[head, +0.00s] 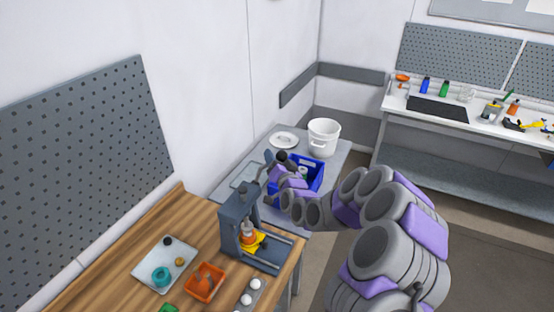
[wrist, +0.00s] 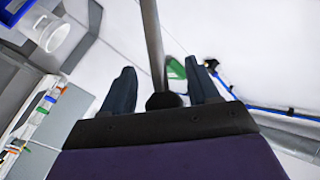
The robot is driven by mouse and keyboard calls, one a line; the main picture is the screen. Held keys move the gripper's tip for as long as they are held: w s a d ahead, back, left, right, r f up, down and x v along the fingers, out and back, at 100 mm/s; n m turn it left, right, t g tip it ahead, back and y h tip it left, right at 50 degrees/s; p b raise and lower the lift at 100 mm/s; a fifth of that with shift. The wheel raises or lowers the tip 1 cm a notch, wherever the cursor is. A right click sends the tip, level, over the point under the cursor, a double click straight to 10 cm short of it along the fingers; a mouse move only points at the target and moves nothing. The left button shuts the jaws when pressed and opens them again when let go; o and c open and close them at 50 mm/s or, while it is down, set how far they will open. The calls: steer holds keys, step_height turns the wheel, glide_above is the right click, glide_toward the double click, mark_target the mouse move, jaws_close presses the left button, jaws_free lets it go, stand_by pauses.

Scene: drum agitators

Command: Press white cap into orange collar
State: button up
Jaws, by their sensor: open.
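A grey-blue bench press (head: 238,218) stands on the wooden table's right end. Inside it an orange collar (head: 249,239) sits on a yellow base (head: 262,241), with a small whitish piece (head: 247,227) on top, probably the white cap; its seating is too small to tell. My gripper (head: 276,160) is above and behind the press, at its lever's dark knob. In the wrist view my gripper (wrist: 160,85) is open, with the lever rod (wrist: 152,40) and black knob (wrist: 164,100) between its fingers. I cannot tell whether they touch.
On the wooden table (head: 196,215) are a white tray (head: 146,275) of small parts, an orange bin (head: 205,281) and a strip with white balls (head: 262,291). Behind the press, a grey table holds a blue crate (head: 312,187), a white bucket (head: 323,138) and a plate (head: 284,140).

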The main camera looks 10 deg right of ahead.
jaws_close()
stand_by(0.4)
steer(key=shift+f, duration=0.1)
